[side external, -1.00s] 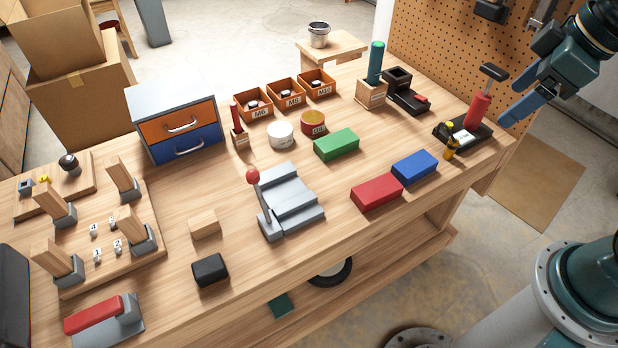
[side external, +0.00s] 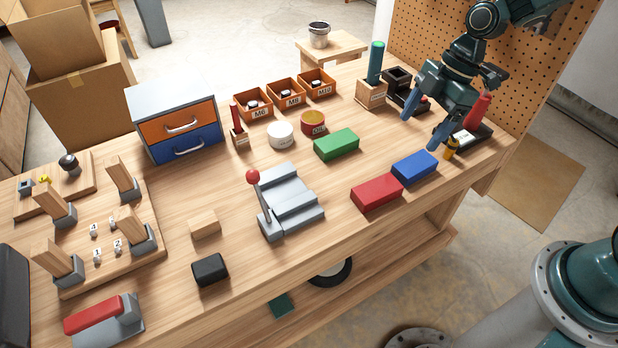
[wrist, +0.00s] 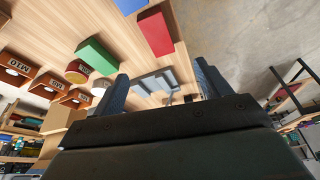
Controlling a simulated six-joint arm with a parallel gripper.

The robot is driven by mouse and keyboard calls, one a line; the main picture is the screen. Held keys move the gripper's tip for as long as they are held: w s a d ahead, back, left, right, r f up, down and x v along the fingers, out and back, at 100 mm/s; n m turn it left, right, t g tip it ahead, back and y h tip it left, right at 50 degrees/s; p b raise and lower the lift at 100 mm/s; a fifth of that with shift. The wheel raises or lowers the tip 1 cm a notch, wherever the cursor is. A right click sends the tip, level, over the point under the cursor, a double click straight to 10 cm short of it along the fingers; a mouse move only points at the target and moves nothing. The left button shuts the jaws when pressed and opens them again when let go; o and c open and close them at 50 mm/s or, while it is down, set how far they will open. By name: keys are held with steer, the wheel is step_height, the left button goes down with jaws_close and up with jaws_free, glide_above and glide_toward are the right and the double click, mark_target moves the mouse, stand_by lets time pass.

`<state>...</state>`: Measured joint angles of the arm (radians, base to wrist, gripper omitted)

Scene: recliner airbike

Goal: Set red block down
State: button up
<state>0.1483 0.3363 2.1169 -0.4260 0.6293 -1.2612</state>
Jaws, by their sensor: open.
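The red block (side external: 377,192) lies flat on the workbench near its front edge, beside the blue block (side external: 414,167). In the wrist view the red block (wrist: 156,32) is near the top middle, with part of the blue block (wrist: 129,5) at the top edge. My gripper (side external: 424,128) is open and empty above the right end of the bench, up and to the right of the red block and apart from it. Its two blue fingers also show in the wrist view (wrist: 162,84), with nothing held between them.
A green block (side external: 337,144) lies behind the red one. A grey lever fixture (side external: 292,203) with a red knob stands to the left. A red-handled tool (side external: 478,110) and a yellow item (side external: 452,148) stand close to my gripper. Bare wood surrounds the red block's left side.

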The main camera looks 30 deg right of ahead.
steer(key=f, duration=0.1)
steer(key=w+f+n, duration=0.1)
steer(key=f, duration=0.1)
steer(key=shift+w+a+f+n+g+y, duration=0.15)
steer(key=shift+f+n+g+y, duration=0.15)
steer(key=shift+y, duration=0.1)
steer(key=shift+f, duration=0.1)
glide_above(379, 187)
steer(key=d, duration=0.2)
steer(key=shift+d+f, duration=0.15)
steer(key=shift+f, duration=3.7)
steer(key=shift+f, duration=0.1)
steer(key=shift+x, duration=2.45)
steer(key=shift+f, duration=0.25)
